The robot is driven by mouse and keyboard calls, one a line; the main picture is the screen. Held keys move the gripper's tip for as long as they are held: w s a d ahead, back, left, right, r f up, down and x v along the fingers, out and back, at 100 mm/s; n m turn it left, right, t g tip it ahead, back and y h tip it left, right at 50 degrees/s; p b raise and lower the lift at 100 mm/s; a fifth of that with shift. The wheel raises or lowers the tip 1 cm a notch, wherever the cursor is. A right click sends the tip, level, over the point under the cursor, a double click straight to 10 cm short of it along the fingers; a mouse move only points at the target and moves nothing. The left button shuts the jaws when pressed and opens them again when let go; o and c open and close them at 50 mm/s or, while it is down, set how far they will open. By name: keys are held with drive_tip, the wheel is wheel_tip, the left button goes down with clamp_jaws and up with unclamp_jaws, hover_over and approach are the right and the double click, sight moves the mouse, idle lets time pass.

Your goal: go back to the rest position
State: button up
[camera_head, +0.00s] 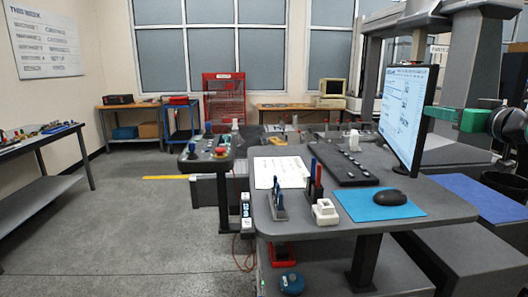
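At the right edge, a dark rounded part with a grey ring looks like the end of my arm. A green piece (468,119) sits just left of it, beside the monitor's right edge. I cannot make out separate fingertips there, so my gripper's opening is not clear, nor whether the green piece belongs to it. These parts show above the level of the desk top, in front of the grey machine.
The desk (440,203) carries a monitor (405,110), keyboard (345,165), mouse (390,197) on a blue mat (350,204), paper (280,172) and a pen holder (279,206). A control console (207,158) stands left of it. Left floor (130,220) is open; a bench (40,205) stands far left.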

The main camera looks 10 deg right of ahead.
drive_tip(key=s+a+f+m+g, duration=0.1)
drive_tip(key=s+a+f+g, duration=0.3)
drive_tip(key=f, duration=0.6)
drive_tip(key=s+a+f+m+g, duration=0.1)
drive_tip(key=s+a+f+g, duration=0.25)
drive_tip(key=f, duration=0.65)
drive_tip(key=s+a+f+m+g, duration=0.1)
drive_tip(key=s+a+f+g, duration=0.1)
drive_tip(key=s, duration=0.5)
drive_tip(key=s+a+f+m+g, duration=0.1)
drive_tip(key=s+a+f+g, duration=0.1)
drive_tip(key=s+f+g, duration=0.3)
drive_tip(key=s+a+f+m+g, duration=0.1)
drive_tip(key=s+f, duration=0.4)
drive_tip(key=s, duration=0.5)
drive_tip(key=shift+a+f+m+g+y, duration=0.15)
drive_tip(key=shift+a+m+g+y, duration=0.25)
drive_tip(key=shift+a+g, duration=0.6)
drive_tip(key=shift+d, duration=0.2)
drive_tip(key=shift+w+f, duration=0.25)
drive_tip(key=shift+w, duration=0.3)
